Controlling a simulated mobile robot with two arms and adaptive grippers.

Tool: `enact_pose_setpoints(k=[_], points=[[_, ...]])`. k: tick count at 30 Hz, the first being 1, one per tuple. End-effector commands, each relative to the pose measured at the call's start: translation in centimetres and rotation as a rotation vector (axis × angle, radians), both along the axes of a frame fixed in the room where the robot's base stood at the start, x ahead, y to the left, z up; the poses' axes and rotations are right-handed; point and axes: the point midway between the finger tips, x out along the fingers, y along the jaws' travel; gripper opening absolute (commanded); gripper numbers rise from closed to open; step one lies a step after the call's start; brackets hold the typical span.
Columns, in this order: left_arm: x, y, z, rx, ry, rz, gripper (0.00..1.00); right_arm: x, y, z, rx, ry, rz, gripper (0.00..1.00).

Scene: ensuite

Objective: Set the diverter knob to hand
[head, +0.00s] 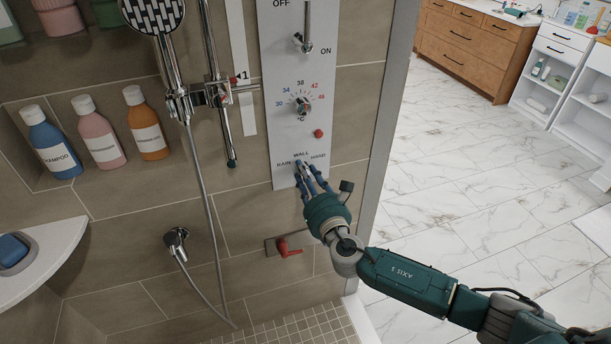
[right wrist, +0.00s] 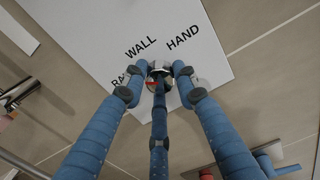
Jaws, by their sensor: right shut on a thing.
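The diverter knob (right wrist: 160,69) is a small grey knob low on the white control panel (head: 290,135). In the right wrist view the words WALL and HAND stand above it, and a partly covered word starting RA is at its left. A red mark shows on the knob's left side; I cannot tell for sure which word it points at. My right gripper (head: 306,172), with blue fingers, is shut on the knob, a fingertip on either side and a third finger below. In the head view the fingers hide most of the knob. My left gripper is not in view.
Above on the panel are a temperature dial (head: 302,105), a red button (head: 319,133) and an ON/OFF lever (head: 305,38). A hand shower (head: 155,18) with its hose hangs left. A red-handled fitting (head: 288,247) is below. Shampoo bottles (head: 50,143) stand in a niche.

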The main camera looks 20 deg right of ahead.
Motion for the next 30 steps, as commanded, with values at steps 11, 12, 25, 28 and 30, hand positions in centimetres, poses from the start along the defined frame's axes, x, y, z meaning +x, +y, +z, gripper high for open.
enact_pose_setpoints(k=[11,12,25,28,30], points=[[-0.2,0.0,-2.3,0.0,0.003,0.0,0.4,-0.1,0.0,-0.4,0.324,0.012,-0.001,0.03],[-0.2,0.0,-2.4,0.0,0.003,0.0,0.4,0.0,0.0,-0.4,0.361,0.013,-0.001,0.03],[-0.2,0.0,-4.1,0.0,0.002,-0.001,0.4,-0.1,0.0,-0.3,0.771,0.027,-0.001,0.03],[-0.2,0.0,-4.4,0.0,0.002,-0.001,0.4,-0.1,0.0,-0.3,0.865,0.031,-0.002,0.03],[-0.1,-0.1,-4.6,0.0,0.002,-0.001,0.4,-0.1,0.0,-0.3,0.932,0.034,-0.001,0.03]])
